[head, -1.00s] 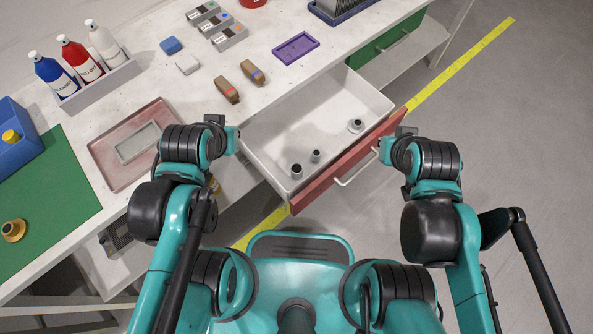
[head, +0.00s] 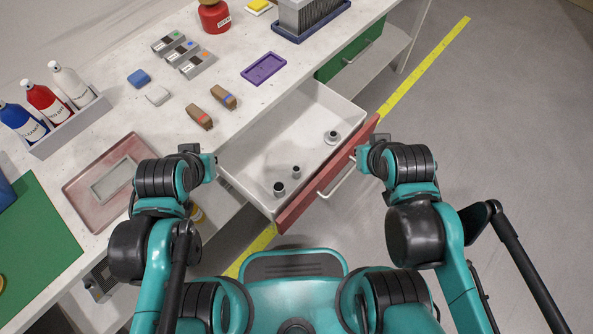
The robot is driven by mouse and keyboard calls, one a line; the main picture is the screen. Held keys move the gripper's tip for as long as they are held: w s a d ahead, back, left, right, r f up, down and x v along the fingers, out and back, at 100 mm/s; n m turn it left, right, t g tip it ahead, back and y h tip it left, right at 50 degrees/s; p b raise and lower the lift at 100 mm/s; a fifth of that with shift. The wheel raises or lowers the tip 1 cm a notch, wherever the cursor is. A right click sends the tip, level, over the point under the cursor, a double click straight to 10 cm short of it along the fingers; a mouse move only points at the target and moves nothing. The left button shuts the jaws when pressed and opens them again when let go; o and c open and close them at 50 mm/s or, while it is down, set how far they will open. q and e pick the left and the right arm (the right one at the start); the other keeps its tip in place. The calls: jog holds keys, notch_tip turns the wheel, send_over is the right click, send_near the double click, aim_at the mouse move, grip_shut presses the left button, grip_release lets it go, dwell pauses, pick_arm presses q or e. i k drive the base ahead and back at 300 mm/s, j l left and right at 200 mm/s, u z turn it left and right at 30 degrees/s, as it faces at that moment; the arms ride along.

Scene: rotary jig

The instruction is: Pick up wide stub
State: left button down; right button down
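Three small grey stubs stand in the open drawer (head: 262,140), which has a red front. One stub (head: 332,137) with a broad flange at its base stands near the drawer's right end. A stub with a dark top (head: 279,188) stands near the front left corner, and a slimmer one (head: 296,172) stands just right of it. The flanged one looks widest. My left gripper (head: 207,162) is beside the drawer's left edge, and my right gripper (head: 362,156) is near the red front and its handle. Neither touches a stub. Their fingers are too small and hidden to judge.
The drawer handle (head: 337,178) sticks out toward me. On the worktop are two brown blocks (head: 199,117), a purple tray (head: 263,69), a pink tray (head: 75,190) and a bottle rack (head: 72,127). Open floor lies to the right, past the yellow line (head: 425,68).

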aim_at(279, 188)
jog(key=l+u, duration=0.2)
jog(key=l, duration=0.2)
jog(key=k+l+u, duration=0.2)
jog(key=l, duration=0.2)
jog(key=k+l+u, duration=0.2)
jog(key=l, duration=0.2)
jog(key=l+u, duration=0.15)
jog(key=l, duration=0.25)
jog(key=k+l+u, duration=0.2)
jog(key=k+l, duration=0.05)
jog(key=l, duration=0.05)
